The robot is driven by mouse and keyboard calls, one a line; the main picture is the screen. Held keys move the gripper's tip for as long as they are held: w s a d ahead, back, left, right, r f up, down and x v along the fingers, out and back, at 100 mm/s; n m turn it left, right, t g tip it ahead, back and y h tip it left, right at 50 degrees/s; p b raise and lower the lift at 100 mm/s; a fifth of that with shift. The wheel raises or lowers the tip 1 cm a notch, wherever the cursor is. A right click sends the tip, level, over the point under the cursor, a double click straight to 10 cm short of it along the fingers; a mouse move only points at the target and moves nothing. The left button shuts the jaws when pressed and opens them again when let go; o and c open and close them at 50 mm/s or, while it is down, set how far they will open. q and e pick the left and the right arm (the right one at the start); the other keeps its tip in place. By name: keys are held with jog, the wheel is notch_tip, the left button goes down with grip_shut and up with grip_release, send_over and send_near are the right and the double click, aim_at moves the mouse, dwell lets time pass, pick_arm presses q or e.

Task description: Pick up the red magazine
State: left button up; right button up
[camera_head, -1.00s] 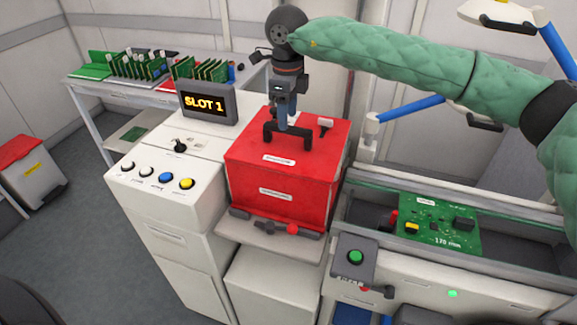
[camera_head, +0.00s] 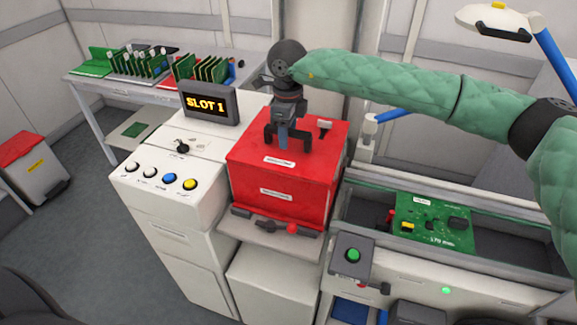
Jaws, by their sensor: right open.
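The red magazine (camera_head: 279,192) is a red box with white labels and a black arched handle (camera_head: 303,134) on top. It sits upright on a ledge of the white machine, in the middle of the head view. My right gripper (camera_head: 284,138) points down at the handle. One bluish finger shows in front of the handle's bar, and the other is hidden behind it. The gripper is open and appears to straddle the bar. I cannot tell whether the fingers touch it. My left gripper is not in view.
A "SLOT 1" display (camera_head: 211,102) and a button panel (camera_head: 160,176) stand left of the magazine. A conveyor with a green board (camera_head: 432,222) and a green-button box (camera_head: 352,262) lie to the right. A bench (camera_head: 98,87) with green boards stands behind. A red-lidded bin (camera_head: 38,170) is far left.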

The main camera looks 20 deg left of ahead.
grip_shut()
jog(key=shift+r, duration=0.1)
dwell(1.2)
jog(key=shift+r, duration=0.2)
jog(key=shift+w+f, duration=0.1)
